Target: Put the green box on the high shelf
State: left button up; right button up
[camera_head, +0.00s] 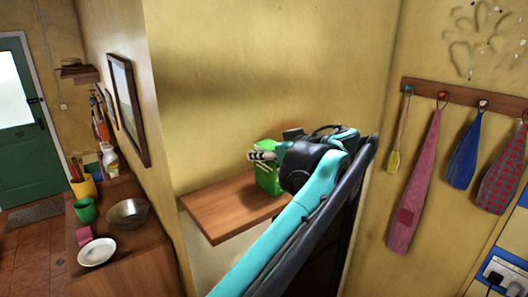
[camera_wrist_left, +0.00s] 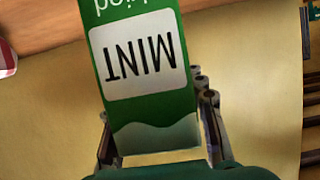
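The green box (camera_head: 268,178) is at the wooden wall shelf (camera_head: 220,207), at its right part. I cannot tell whether its base touches the board. My left gripper (camera_head: 264,156) reaches the box's upper part from the right, and my arm hides some of the box and the shelf's right end. In the left wrist view the green box (camera_wrist_left: 150,100), with an upside-down "MINT" label, sits between the two fingers (camera_wrist_left: 160,140), which lie close against its sides. My right gripper is not in view.
The left half of the shelf is bare. A lower counter (camera_head: 130,255) at left holds a metal bowl (camera_head: 127,212), a white plate (camera_head: 97,251) and a green mug (camera_head: 86,209). A rack (camera_head: 465,98) with hanging cloth items is on the right wall.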

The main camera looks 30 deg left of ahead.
pick_arm(q)
jog(key=o, duration=0.4)
jog(key=shift+c, duration=0.2)
jog(key=shift+a, duration=0.1)
jog(key=shift+r, duration=0.15)
jog(key=v, duration=1.2)
jog(key=shift+w, duration=0.1)
